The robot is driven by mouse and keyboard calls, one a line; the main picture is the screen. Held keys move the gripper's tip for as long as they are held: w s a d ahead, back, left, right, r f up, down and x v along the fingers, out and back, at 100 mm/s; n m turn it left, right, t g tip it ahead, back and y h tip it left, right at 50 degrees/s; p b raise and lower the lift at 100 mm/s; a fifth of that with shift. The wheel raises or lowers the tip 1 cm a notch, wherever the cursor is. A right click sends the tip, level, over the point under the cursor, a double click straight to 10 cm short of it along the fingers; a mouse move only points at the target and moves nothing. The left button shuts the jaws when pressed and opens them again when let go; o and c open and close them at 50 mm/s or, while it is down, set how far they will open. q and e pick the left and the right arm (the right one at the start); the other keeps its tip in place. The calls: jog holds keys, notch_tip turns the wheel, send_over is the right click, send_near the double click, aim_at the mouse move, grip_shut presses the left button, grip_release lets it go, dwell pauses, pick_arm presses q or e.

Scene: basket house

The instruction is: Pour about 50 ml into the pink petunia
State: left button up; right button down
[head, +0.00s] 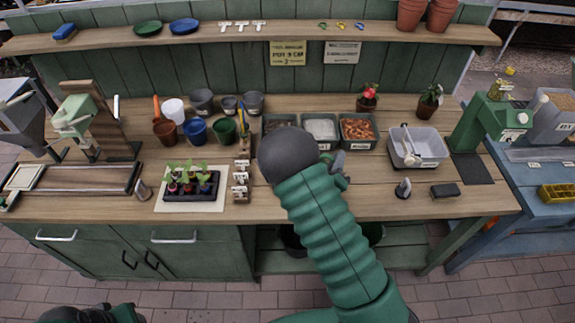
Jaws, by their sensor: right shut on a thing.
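A potted plant with a pinkish-red bloom (368,92) stands upright at the back of the bench, right of centre; I cannot tell surely that it is the petunia. A second potted plant (429,100) stands to its right. My right arm reaches up over the bench's front, and its dark rounded joint covers part of the view. My right gripper (338,170) shows only in part beside that joint, in front of the bins. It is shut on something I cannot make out. Part of my left arm shows at the bottom left; its jaws are not clear. No pouring vessel can be identified.
A black seedling tray (190,197) lies on a pale mat at the left. Several pots and cups stand behind it, including a blue pot (196,130). Bins, a grey basin (418,147) and a green stand (490,120) fill the right.

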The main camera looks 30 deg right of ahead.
jog(key=shift+d, duration=0.1)
jog(key=shift+w+a+r+n+p, duration=0.25)
jog(key=shift+r+n+p, duration=0.15)
jog(key=shift+r+p, duration=0.15)
dwell(1.6)
jog(key=s+d+f+m+b, duration=0.2)
jog(key=s+f+m+b, duration=0.2)
jog(key=f+b, duration=0.3)
jog(key=m+b, duration=0.1)
jog(key=b, duration=0.2)
jog(key=shift+d+f+m, duration=0.15)
jog(key=shift+d+m, duration=0.2)
jog(key=shift+m, duration=0.05)
jog(key=shift+b, duration=0.3)
dwell(0.8)
jog(key=f+m+b, duration=0.1)
jog(key=b, duration=0.1)
jog(key=s+d+f+m+b, duration=0.1)
jog(key=f+b, duration=0.1)
jog(key=b, duration=0.1)
jog(key=s+f+m+b, duration=0.1)
jog(key=f+b, duration=0.1)
jog(key=shift+s+d+m+t+b, duration=0.25)
jog(key=shift+d+m+t+b, duration=0.05)
jog(key=shift+d+m+b, duration=0.1)
jog(key=shift+s+d+f+m+b, duration=0.15)
jog(key=shift+s+f+m+b, duration=0.15)
jog(key=shift+m+b, duration=0.4)
dwell(0.9)
